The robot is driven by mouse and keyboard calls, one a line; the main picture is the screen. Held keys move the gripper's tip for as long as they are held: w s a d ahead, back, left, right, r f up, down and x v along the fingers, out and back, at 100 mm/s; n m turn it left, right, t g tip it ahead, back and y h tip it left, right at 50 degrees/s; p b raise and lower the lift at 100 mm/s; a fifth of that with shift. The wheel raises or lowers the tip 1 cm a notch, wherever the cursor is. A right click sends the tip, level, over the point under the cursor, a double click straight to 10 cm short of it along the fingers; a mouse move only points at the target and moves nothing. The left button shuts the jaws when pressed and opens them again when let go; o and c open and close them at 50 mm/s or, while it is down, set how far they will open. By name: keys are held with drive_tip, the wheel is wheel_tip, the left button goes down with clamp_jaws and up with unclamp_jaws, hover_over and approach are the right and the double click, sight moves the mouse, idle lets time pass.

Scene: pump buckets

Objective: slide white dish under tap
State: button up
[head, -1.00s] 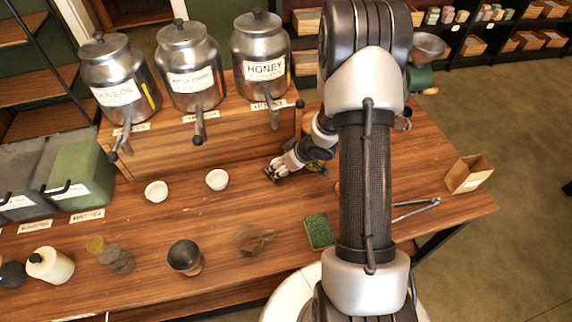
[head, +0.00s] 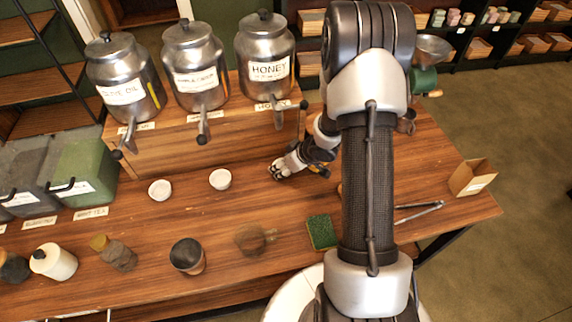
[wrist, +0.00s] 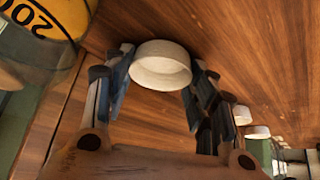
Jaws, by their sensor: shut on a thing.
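In the wrist view a round white dish (wrist: 161,66) sits upright on the wooden table between the two fingers of my gripper (wrist: 160,82), which is shut on it. In the head view my gripper (head: 277,171) is low over the table, in front of the box's right end; the held dish is not clearly visible there. Two other white dishes (head: 220,179) (head: 160,189) stand to its left. The honey canister (head: 265,60) has a tap (head: 278,113) above and behind my gripper. The middle canister (head: 196,65) and the olive oil canister (head: 124,78) also have taps.
The canisters stand on a wooden box (head: 215,140) at the table's back. Green bins (head: 85,168) are at the left. Jars (head: 53,262), a dark-topped cup (head: 187,257), a green sponge (head: 322,232) and tongs (head: 418,212) lie nearer the front.

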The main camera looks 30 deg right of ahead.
drive_tip(key=shift+a, duration=0.55)
drive_tip(key=o, duration=1.2)
drive_tip(key=shift+w, duration=0.1)
drive_tip(key=shift+c, duration=0.2)
drive_tip(key=v, duration=1.2)
